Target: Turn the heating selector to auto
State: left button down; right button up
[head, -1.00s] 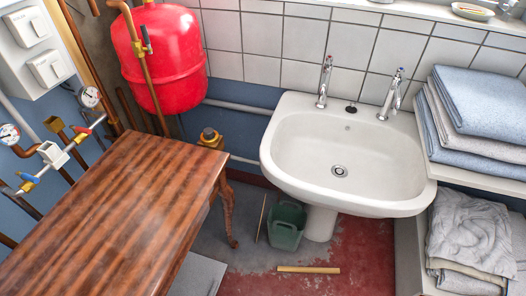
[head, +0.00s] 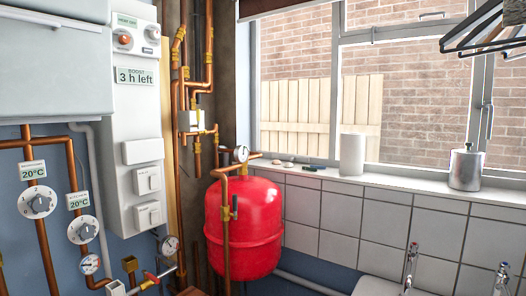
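A tall white control panel (head: 133,120) hangs on the wall at the left. At its top are a small round knob with an orange-red face (head: 124,40) and a second round fitting (head: 153,32). A small label above the knob is too small to read surely. Two grey numbered dials, an upper dial (head: 38,202) and a lower dial (head: 83,229), are at the far left with 20°C tags. I cannot tell which control is the heating selector or its setting. Neither gripper is in view.
Copper pipes (head: 45,260) run around the panel and dials. A red tank (head: 243,228) stands right of the panel, with pressure gauges nearby. A window sill (head: 400,191) holds a white cylinder (head: 352,154) and a metal flask (head: 466,167). Hangers show at upper right.

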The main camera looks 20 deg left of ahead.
aim_at(124, 39)
jog(key=u, duration=1.4)
jog(key=i+l+z, duration=0.15)
jog(key=l+z, duration=0.25)
jog(key=j, duration=0.1)
